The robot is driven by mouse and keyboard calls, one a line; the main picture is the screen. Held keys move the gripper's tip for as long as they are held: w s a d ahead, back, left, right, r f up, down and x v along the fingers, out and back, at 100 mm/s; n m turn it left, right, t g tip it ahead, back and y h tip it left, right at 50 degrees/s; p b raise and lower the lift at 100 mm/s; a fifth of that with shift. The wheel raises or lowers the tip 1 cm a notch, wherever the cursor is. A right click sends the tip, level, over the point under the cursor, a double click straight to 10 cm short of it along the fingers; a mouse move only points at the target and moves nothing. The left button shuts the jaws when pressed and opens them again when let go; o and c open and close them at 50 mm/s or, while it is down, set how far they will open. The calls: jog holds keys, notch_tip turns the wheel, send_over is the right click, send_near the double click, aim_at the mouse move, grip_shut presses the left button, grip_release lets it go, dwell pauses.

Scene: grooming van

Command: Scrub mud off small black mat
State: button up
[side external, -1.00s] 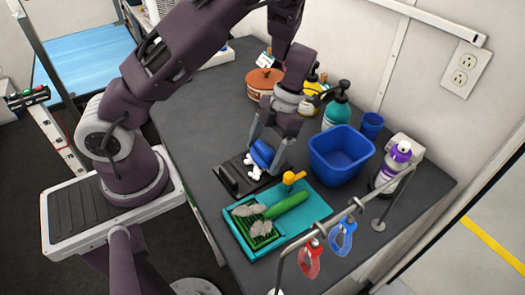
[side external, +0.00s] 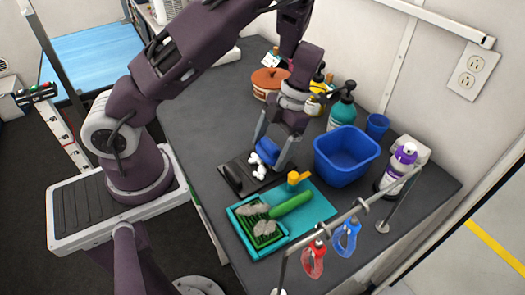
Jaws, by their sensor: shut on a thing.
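The small black mat (side external: 233,186) lies flat on the grey table, with a raised dark strip near its left end. My gripper (side external: 272,151) is above the right part of the mat, shut on a blue brush (side external: 266,147). White lumps, perhaps bristles or foam, show under the blue part, at or just above the mat's surface; I cannot tell whether they touch it. The fingers and brush hide the mat's far right side. I cannot make out mud at this size.
Just in front lies a teal tray (side external: 322,207) with a green tool (side external: 290,204), grey clumps and a yellow piece (side external: 298,178). A blue basin (side external: 345,158) stands close right. Bottles and an orange-brown pot (side external: 268,80) stand behind. A metal rail with red and blue loops crosses the front right.

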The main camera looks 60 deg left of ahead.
jog(key=shift+s+d+r, duration=0.1)
jog(key=shift+s+d, duration=0.05)
jog(key=shift+s, duration=1.05)
jog(key=shift+s+d, duration=0.1)
jog(key=shift+s, duration=1.05)
notch_tip(320, 180, up, 8)
jog(key=shift+r, duration=0.15)
